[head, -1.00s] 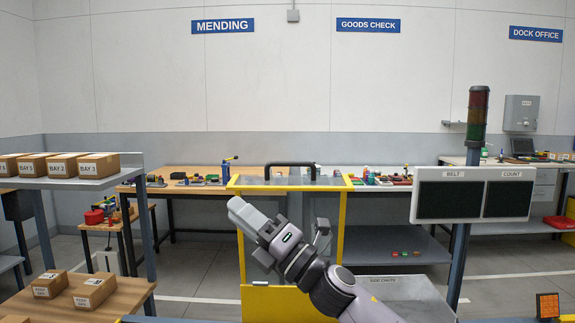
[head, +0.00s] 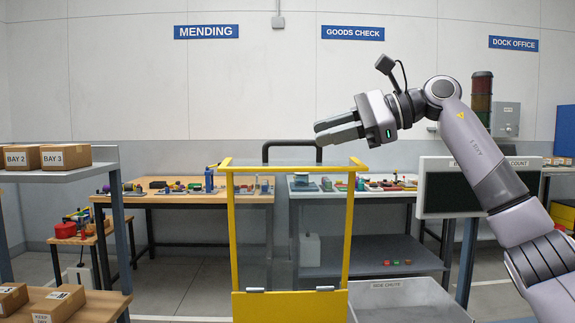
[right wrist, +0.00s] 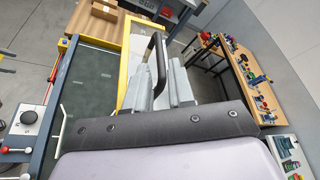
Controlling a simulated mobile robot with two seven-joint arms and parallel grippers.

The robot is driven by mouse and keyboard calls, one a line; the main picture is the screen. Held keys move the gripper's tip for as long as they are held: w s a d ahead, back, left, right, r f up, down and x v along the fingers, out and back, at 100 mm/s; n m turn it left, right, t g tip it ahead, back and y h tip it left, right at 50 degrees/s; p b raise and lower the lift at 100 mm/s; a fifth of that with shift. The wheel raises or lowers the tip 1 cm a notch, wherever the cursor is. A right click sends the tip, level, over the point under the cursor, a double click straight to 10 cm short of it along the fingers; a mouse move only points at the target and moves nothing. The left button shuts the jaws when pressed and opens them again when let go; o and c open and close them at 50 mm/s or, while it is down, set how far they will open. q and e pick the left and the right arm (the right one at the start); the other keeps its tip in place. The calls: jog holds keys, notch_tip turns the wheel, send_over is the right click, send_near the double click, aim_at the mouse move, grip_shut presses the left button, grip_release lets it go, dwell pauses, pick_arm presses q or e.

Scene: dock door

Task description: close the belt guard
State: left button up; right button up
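The belt guard (head: 235,235) is a clear panel in a yellow frame, standing upright above hinges at its lower edge. Its black bar handle (head: 290,143) is at the top. My right gripper (head: 318,132) is level with the right end of the handle, pointing left, its fingers apart. In the right wrist view the handle (right wrist: 155,45) runs up past the fingertips, in line with the gap between the fingers (right wrist: 161,88); I cannot tell whether they touch it. The dark belt (right wrist: 90,85) lies beside the yellow frame in that view. My left gripper is not in view.
A grey shelf (head: 60,173) with cartons stands at the left. A BELT/COUNT panel (head: 435,205) on a post is behind my right arm. A grey side chute (head: 405,300) is right of the guard. Workbenches (head: 165,197) stand behind.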

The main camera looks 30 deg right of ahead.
aim_at(295, 143)
jog(key=shift+w+a+f, duration=0.1)
jog(key=shift+w+f, duration=0.15)
jog(key=shift+f, duration=0.05)
jog(key=shift+x, duration=3.15)
grip_shut()
